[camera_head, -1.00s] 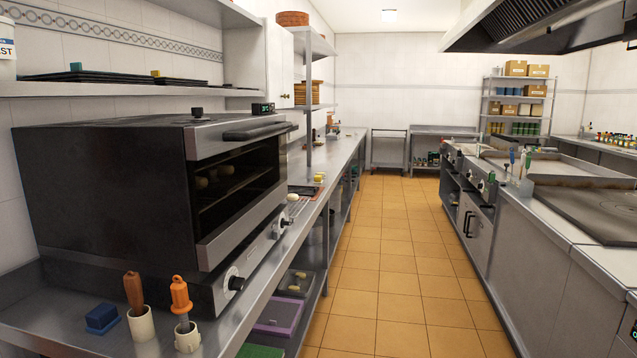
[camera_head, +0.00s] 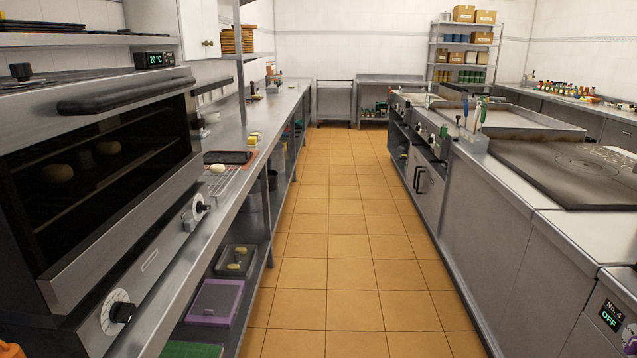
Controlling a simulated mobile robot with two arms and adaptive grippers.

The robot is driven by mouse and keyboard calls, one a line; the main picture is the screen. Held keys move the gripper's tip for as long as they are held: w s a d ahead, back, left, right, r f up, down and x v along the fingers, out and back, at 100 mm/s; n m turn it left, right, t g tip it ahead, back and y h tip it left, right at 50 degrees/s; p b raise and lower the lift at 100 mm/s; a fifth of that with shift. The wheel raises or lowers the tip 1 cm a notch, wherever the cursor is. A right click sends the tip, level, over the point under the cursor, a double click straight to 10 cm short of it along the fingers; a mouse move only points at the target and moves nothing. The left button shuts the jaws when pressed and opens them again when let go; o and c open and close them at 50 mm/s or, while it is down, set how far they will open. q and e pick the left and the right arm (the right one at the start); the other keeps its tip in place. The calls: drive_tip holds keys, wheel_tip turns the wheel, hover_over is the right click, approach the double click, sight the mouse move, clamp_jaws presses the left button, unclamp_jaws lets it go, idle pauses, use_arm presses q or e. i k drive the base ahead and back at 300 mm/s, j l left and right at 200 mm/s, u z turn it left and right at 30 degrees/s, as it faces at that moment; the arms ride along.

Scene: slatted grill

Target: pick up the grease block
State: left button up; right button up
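I cannot make out a grease block for certain in this head view. Small yellow items (camera_head: 252,139) lie on the left steel counter (camera_head: 222,216), too small to identify. A pale rounded piece (camera_head: 218,168) sits near a wire rack beside a dark flat tray.
An oven (camera_head: 100,190) stands close on the left. Below the counter are a purple-lidded box (camera_head: 214,302) and a tray (camera_head: 237,261) with pale pieces. The tiled aisle (camera_head: 330,240) is clear. A cooking line with a griddle (camera_head: 575,170) runs along the right.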

sight(252, 141)
drive_tip(key=i, duration=1.65)
drive_tip(key=i+l+u, duration=0.15)
drive_tip(key=i+u, duration=0.25)
drive_tip(key=i, duration=0.15)
drive_tip(key=i+l+u, duration=0.35)
drive_tip(key=i, duration=0.15)
drive_tip(key=i+l+u, duration=0.4)
drive_tip(key=i+l, duration=0.05)
drive_tip(key=i, duration=0.05)
